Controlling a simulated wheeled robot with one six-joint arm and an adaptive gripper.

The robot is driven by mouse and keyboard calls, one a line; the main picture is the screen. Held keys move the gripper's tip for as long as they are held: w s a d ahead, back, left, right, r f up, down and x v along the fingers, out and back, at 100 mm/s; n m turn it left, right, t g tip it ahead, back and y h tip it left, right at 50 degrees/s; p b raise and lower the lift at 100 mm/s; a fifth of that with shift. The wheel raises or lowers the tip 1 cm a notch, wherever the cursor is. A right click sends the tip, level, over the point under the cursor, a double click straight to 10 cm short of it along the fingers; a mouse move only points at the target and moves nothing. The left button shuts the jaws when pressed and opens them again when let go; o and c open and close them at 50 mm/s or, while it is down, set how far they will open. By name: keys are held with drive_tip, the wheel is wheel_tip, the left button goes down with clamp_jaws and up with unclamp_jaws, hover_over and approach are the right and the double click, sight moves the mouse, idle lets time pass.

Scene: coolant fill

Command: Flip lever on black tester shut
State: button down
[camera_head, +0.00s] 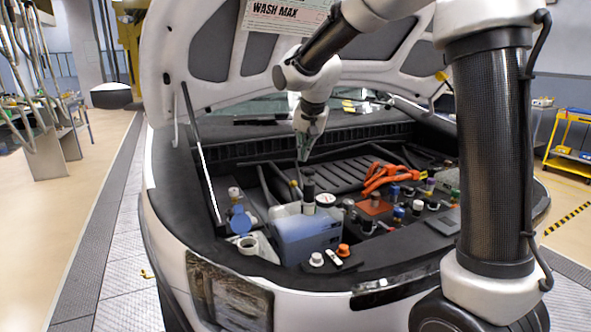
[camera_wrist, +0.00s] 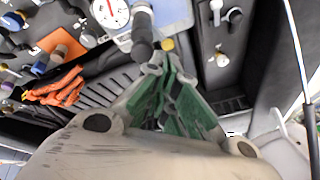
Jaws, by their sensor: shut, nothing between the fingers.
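The black tester (camera_head: 309,195) stands upright on top of the blue coolant tank (camera_head: 306,238), with a white dial gauge (camera_head: 325,200) beside it. In the wrist view the tester (camera_wrist: 142,35) is a dark post next to the dial (camera_wrist: 110,12). A small yellow knob (camera_wrist: 167,45), seemingly the lever's end, shows just right of the post; it also shows in the head view (camera_head: 294,184). My gripper (camera_head: 304,158) points down above the tester, shut and empty. In the wrist view its green-padded fingers (camera_wrist: 166,68) end close to the knob; contact cannot be told.
Orange cables (camera_head: 385,178) and several coloured caps lie to the right. A blue-capped reservoir (camera_head: 240,218) is at the left. The raised hood (camera_head: 220,95) hangs above, with a prop rod (camera_head: 202,155) at the left.

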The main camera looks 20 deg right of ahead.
drive_tip(key=shift+w+a+r+m, duration=0.1)
drive_tip(key=shift+w+r+m, duration=0.2)
drive_tip(key=shift+m, duration=0.6)
drive_tip(key=shift+f, duration=0.1)
drive_tip(key=shift+f, duration=0.1)
hover_over(297, 189)
drive_tip(key=f, duration=0.9)
drive_tip(key=shift+w+d, duration=0.25)
drive_tip(key=shift+d, duration=0.05)
